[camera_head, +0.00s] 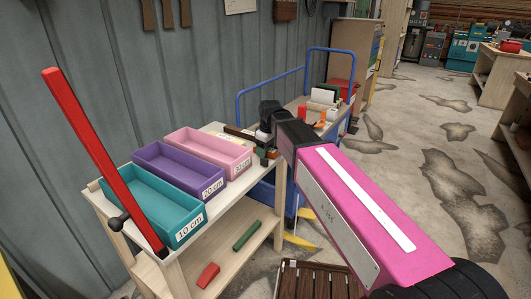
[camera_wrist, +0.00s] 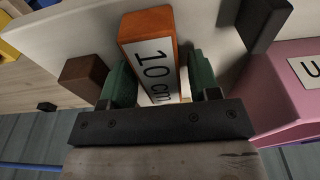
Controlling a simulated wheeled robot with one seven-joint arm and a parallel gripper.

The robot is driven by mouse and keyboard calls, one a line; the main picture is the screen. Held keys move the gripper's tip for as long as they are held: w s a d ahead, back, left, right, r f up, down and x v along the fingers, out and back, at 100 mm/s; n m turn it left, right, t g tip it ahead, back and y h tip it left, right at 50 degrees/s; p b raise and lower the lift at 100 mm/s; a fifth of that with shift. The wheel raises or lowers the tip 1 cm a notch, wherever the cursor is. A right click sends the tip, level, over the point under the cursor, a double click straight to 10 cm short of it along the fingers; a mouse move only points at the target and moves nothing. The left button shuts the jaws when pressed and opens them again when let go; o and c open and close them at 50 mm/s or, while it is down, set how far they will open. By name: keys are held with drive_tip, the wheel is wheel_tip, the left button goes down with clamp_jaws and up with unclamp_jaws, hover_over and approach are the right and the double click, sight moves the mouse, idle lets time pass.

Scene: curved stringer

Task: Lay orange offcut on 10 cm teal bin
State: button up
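In the wrist view the orange offcut (camera_wrist: 150,55) is a block with a white label reading 10 cm. It lies between the green-padded fingers of my gripper (camera_wrist: 160,88). The left finger is close against it, and a narrow gap shows on the right, so the gripper looks open around it. The offcut's near end is hidden by the gripper body. In the head view my gripper (camera_head: 262,152) is low beyond the pink bin, and I cannot make out the offcut there. The teal bin (camera_head: 187,236), labelled 10 cm, stands at the near end of the bench and looks empty.
A purple bin (camera_head: 180,170) and a pink bin (camera_head: 210,150) stand in a row behind the teal one. A red post (camera_head: 100,155) leans beside the teal bin. Red (camera_head: 208,275) and green (camera_head: 246,235) pieces lie on the lower shelf. A blue-railed cart (camera_head: 310,70) stands behind.

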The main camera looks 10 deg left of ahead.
drive_tip(key=c, duration=0.7)
drive_tip(key=shift+r, duration=0.15)
drive_tip(key=shift+c, duration=0.2)
